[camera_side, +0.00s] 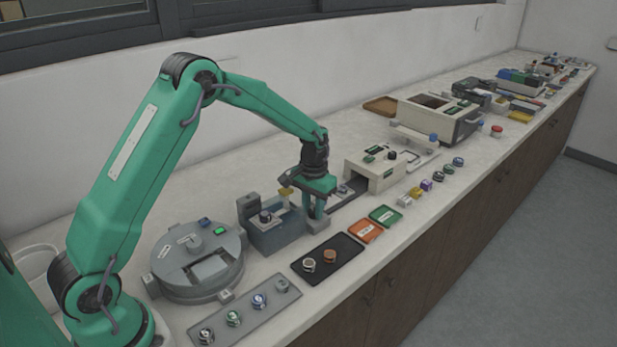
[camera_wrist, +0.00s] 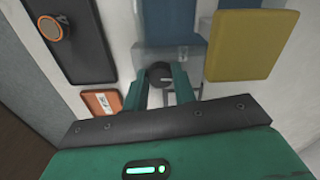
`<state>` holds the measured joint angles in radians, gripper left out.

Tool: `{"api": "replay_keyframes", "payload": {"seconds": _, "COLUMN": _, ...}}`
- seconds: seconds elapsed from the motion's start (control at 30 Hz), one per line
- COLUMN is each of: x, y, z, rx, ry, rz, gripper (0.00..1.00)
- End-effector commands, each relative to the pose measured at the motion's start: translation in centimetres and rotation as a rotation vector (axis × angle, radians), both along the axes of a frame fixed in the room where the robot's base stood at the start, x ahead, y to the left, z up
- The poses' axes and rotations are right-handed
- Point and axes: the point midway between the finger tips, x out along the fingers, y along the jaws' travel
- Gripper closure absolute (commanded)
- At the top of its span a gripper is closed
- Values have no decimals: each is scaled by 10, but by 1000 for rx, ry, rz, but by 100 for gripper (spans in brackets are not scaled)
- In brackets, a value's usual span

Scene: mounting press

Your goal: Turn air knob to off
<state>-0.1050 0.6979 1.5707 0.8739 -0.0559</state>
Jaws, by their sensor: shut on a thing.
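The air knob (camera_wrist: 160,72) is a dark round knob with a pale mark, in the middle of the wrist view. It sits on a light grey block (camera_wrist: 158,52), which also shows at the front right of the blue-grey press in the side view (camera_side: 317,226). My gripper (camera_wrist: 160,80) has its two green fingers on either side of the knob and is shut on it. In the side view my gripper (camera_side: 317,210) points down over the block, and hides the knob. The knob's exact setting is too small to read.
A black tray (camera_side: 345,250) with small round pieces lies in front. An orange tray (camera_side: 373,227) and a green tray (camera_side: 387,209) lie to its right. A round grey machine (camera_side: 172,270) stands left. A yellow tray (camera_wrist: 272,40) is close at the right in the wrist view.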

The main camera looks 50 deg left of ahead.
Motion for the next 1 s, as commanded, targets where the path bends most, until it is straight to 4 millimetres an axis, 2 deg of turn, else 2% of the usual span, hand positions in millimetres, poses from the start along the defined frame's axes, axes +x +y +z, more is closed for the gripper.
{"api": "replay_keyframes", "payload": {"seconds": 0.2, "x": 1, "y": 0, "z": 2, "rx": 1, "ry": -3, "rz": 57, "gripper": 96}}
{"api": "replay_keyframes", "payload": {"seconds": 0.6, "x": 1, "y": 0, "z": 2, "rx": 1, "ry": -4, "rz": 64, "gripper": 96}}
{"api": "replay_keyframes", "payload": {"seconds": 0.63, "x": 1, "y": 0, "z": 2, "rx": 1, "ry": -4, "rz": 64, "gripper": 68}}
{"api": "replay_keyframes", "payload": {"seconds": 0.7, "x": 1, "y": 0, "z": 2, "rx": 1, "ry": -4, "rz": 64, "gripper": 54}}
{"api": "replay_keyframes", "payload": {"seconds": 1.0, "x": 1, "y": 0, "z": 1, "rx": 0, "ry": -2, "rz": 64, "gripper": 52}}
